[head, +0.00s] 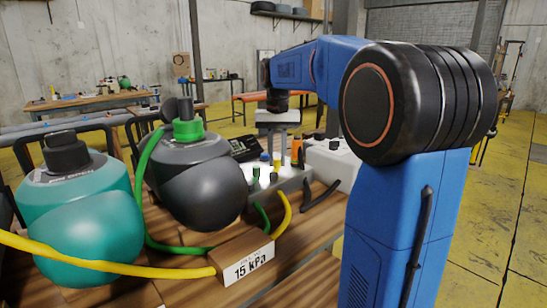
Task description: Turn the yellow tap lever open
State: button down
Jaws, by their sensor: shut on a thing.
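My gripper (277,147) hangs down from the far end of my blue arm, over the white and grey tap block (290,180). Its pale body shows above, and its fingers reach down to the top of the block. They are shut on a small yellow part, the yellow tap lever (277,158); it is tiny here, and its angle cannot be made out. Small green fittings stand on the front of the block. A green hose (263,217) and a yellow hose (284,216) rise towards them.
A teal pump (85,215) and a dark grey pump (200,185) stand to the left. A wooden block labelled 15 kPa (238,250) sits in front. An orange bottle (297,150) and a white box (335,160) are close to the gripper. My arm covers the right side.

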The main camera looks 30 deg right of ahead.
aim_at(279, 159)
jog(key=shift+s+d+m, duration=0.2)
jog(key=shift+s+m, duration=0.05)
jog(key=shift+m, duration=0.35)
jog(key=c, duration=1.9)
grip_release()
jog(key=shift+o, duration=0.2)
notch_tip(279, 159, up, 17)
jog(key=shift+r, duration=0.2)
jog(key=shift+s, duration=0.1)
